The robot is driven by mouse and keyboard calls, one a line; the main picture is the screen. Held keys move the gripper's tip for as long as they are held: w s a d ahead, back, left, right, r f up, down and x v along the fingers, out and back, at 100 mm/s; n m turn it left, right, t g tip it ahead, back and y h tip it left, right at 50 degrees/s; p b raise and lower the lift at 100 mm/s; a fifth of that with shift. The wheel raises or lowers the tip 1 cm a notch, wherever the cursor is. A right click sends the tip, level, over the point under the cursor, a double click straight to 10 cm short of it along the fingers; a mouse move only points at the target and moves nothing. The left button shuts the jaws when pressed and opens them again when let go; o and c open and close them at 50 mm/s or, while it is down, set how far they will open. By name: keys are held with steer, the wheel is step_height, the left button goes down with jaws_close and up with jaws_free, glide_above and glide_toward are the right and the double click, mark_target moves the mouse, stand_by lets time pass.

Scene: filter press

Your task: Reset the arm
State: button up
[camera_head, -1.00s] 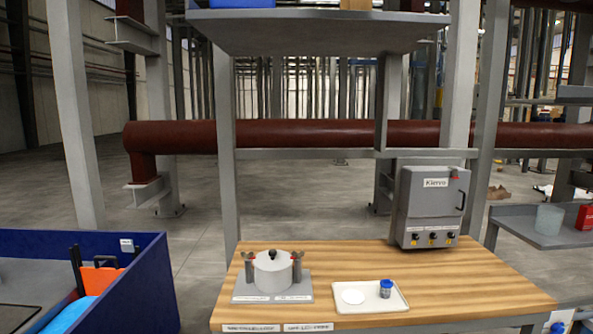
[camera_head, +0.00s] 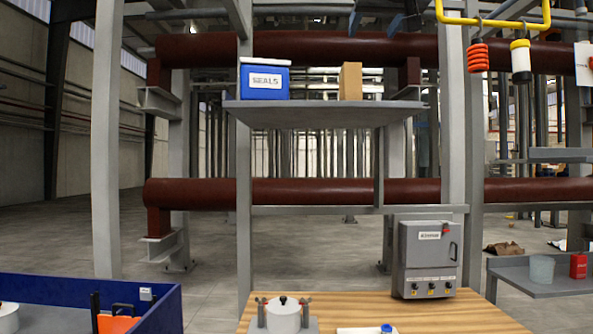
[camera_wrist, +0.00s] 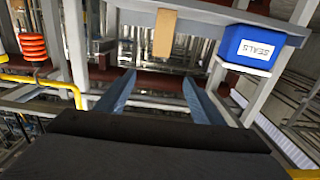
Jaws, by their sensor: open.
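My gripper (camera_wrist: 160,98) shows in the wrist view, its two bluish fingers spread wide apart with nothing between them. The wrist view appears upside down, with the shelf and its boxes hanging from the top of the picture. No object of the task other than my arm is named.
A wooden table (camera_head: 440,312) holds a white pot (camera_head: 283,314), a tray with a blue-capped jar (camera_head: 386,329) and a grey control box (camera_head: 428,258). Above is a shelf (camera_head: 325,113) with a blue SEALS box (camera_head: 264,80) and a cardboard box (camera_head: 351,81). A yellow pipe (camera_head: 490,20) hangs right.

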steer(key=w+f+g, duration=0.2)
steer(key=w+f, duration=0.1)
steer(key=f, duration=0.8)
steer(key=w+f+g, duration=0.2)
steer(key=w+f, duration=0.1)
steer(key=f, duration=0.7)
step_height(320, 180, down, 23)
steer(key=s+d+g, duration=0.1)
steer(key=s+g, duration=0.1)
steer(key=g, duration=0.2)
steer(key=s+d+f+g, duration=0.1)
steer(key=s+f+g, duration=0.3)
steer(key=s+f, duration=0.9)
steer(key=s+f+g, duration=0.5)
steer(key=s+f, duration=0.8)
steer(key=f, duration=0.7)
steer(key=shift+s+d+f, duration=0.25)
steer(key=shift+d+f, duration=0.1)
steer(key=shift+f, duration=0.05)
